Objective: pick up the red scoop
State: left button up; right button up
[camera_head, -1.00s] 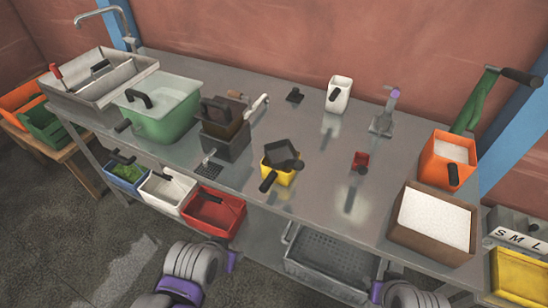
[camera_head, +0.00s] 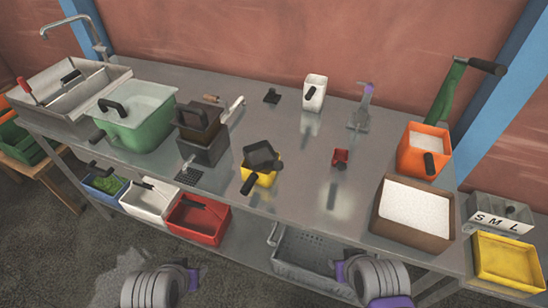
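The red scoop (camera_head: 340,156) lies on the steel table, right of the middle, in the head view. Grey and purple links of my left and right arms show at the bottom of the view, in front of the table and well short of the scoop. The fingers of both grippers are not visible.
A brown box of white powder (camera_head: 374,228) and an orange bin (camera_head: 418,172) stand right of the scoop. A yellow container (camera_head: 266,179) with a dark scoop is to its left. A metal stand (camera_head: 358,121) is behind it. A grey basket (camera_head: 285,270) is below the table.

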aim_at(340, 159)
jog(key=i+j+z, duration=0.1)
jog(key=j+z, duration=0.75)
jog(key=j, duration=0.1)
